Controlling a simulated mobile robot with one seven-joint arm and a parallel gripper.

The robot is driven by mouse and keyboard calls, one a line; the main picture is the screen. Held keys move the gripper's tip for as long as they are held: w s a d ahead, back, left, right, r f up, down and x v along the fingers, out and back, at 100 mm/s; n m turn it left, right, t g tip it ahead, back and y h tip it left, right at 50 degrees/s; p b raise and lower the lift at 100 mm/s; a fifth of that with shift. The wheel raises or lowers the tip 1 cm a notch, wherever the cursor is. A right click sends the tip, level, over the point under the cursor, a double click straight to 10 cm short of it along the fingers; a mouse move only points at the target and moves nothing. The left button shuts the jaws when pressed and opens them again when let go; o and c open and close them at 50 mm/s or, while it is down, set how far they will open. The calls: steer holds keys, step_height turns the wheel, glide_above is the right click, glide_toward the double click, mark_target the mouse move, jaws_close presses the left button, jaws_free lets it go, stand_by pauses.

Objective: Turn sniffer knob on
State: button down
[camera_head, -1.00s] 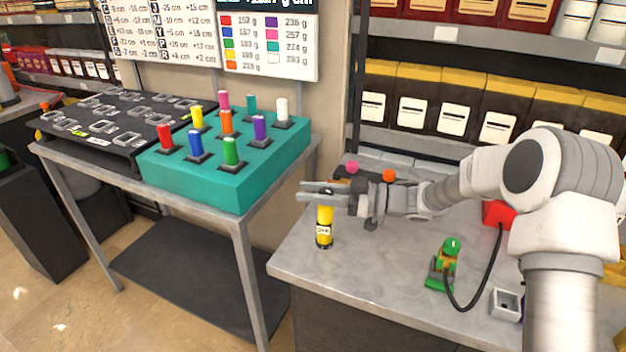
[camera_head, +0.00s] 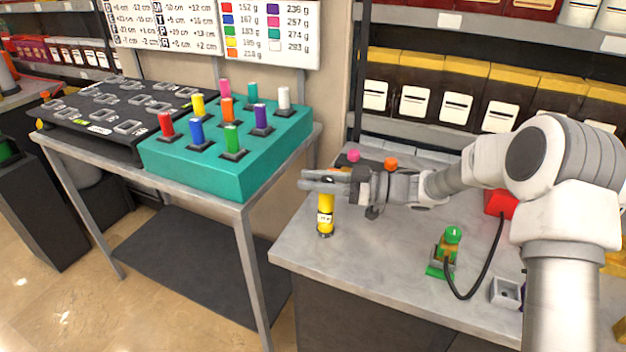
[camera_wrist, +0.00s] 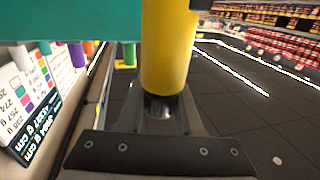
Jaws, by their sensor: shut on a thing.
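A yellow cylinder (camera_head: 325,212) with a white label and a dark foot appears to stand upright on the grey counter, near its left front edge. It looks like the sniffer. My gripper (camera_head: 322,181) reaches in from the right and is shut on the cylinder's top end. In the wrist view, which is upside down, the yellow body (camera_wrist: 168,50) fills the upper middle. Its dark, metallic top end, likely the knob (camera_wrist: 163,108), is between my fingers. The fingers partly hide this end, and I cannot tell which way the knob is turned.
A green device (camera_head: 446,250) with a black hose, a small grey box (camera_head: 507,291) and a red box (camera_head: 499,203) are on the counter to the right. Pink (camera_head: 354,155) and orange (camera_head: 391,163) knobs show behind my gripper. A teal block (camera_head: 190,172) with colored cylinders stands left.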

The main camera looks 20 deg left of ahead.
steer(key=shift+r, duration=0.1)
steer(key=c, duration=0.6)
jaws_free()
steer(key=shift+o, duration=0.2)
steer(key=w+d+p, duration=0.1)
steer(key=w+d, duration=0.1)
steer(key=d, duration=1.5)
steer(key=shift+w, duration=0.35)
steer(key=shift+d, duration=0.1)
